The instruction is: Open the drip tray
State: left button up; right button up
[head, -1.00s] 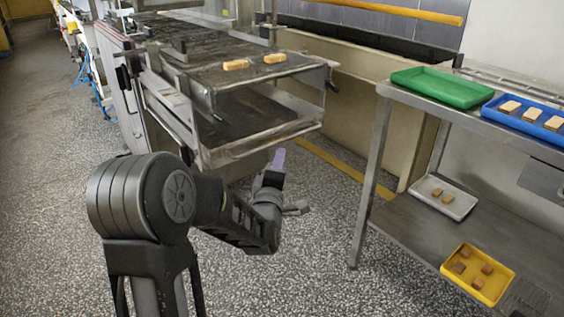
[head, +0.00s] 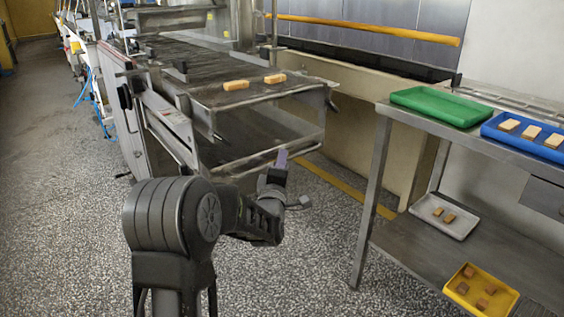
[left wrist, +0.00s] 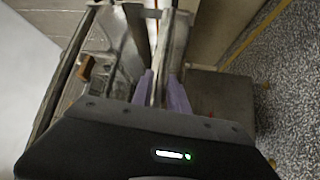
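The drip tray (head: 262,160) is the wide metal tray low at the end of the enrober, under the mesh belt. Its front edge faces me. My left gripper (head: 281,158) reaches up to this front edge, right of its middle. In the left wrist view its two purple fingers (left wrist: 161,85) stand apart, one on each side of a thin metal edge (left wrist: 160,60). They look open around this edge; firm contact cannot be made out. My right gripper is out of view.
Two biscuit-coloured bars (head: 236,85) lie on the mesh belt (head: 205,92) above. A steel table (head: 410,112) at right holds green (head: 440,105) and blue (head: 500,131) trays. White (head: 455,226) and yellow (head: 502,304) trays are on its lower shelf. Speckled floor (head: 320,240) lies clear between.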

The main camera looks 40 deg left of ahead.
pick_arm(q)
jog(key=shift+w+a, duration=0.15)
jog(key=shift+w, duration=0.15)
grip_shut()
dwell(1.3)
